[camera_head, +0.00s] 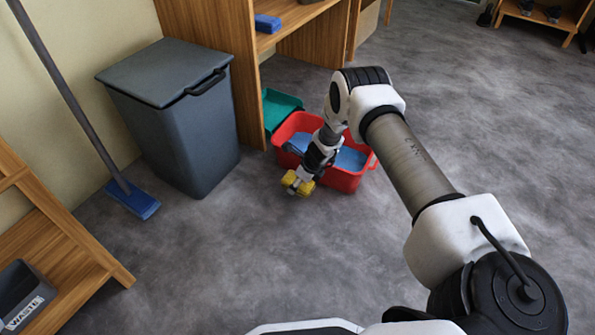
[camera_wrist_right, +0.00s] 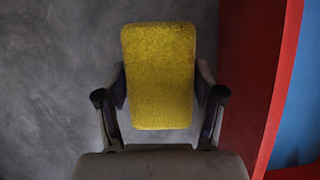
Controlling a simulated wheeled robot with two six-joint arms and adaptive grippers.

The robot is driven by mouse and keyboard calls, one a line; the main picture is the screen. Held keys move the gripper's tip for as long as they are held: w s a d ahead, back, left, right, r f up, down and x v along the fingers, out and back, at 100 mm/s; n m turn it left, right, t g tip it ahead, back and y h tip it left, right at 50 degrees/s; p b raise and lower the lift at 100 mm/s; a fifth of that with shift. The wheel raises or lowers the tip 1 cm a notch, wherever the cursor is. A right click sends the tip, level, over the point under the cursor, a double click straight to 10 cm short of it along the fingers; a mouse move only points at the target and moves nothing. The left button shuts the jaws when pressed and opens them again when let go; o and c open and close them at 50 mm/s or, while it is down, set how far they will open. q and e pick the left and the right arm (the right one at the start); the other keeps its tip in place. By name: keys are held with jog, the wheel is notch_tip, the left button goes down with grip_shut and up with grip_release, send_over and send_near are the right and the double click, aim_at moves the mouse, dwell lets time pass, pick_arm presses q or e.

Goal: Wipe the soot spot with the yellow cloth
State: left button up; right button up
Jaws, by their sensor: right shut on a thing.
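The yellow cloth (camera_head: 291,180) is a small yellow pad, low over the grey floor at the left of the red tub. It fills the middle of the right wrist view (camera_wrist_right: 158,75). My right gripper (camera_head: 300,182) is shut on it, with one finger on each side of the pad (camera_wrist_right: 160,100). I cannot tell whether the cloth touches the floor. I cannot make out a soot spot in either view; the floor is mottled with dark and light grey. My left gripper is not in view.
The red tub (camera_head: 345,182) with something blue inside stands close beside the gripper; its wall also shows in the wrist view (camera_wrist_right: 245,80). A teal tray (camera_head: 278,108), grey lidded bin (camera_head: 190,130), blue-headed mop (camera_head: 133,199) and wooden shelves are nearby. The front floor is clear.

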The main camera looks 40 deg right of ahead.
jog(key=shift+r+p, duration=1.15)
jog(key=shift+r, duration=0.65)
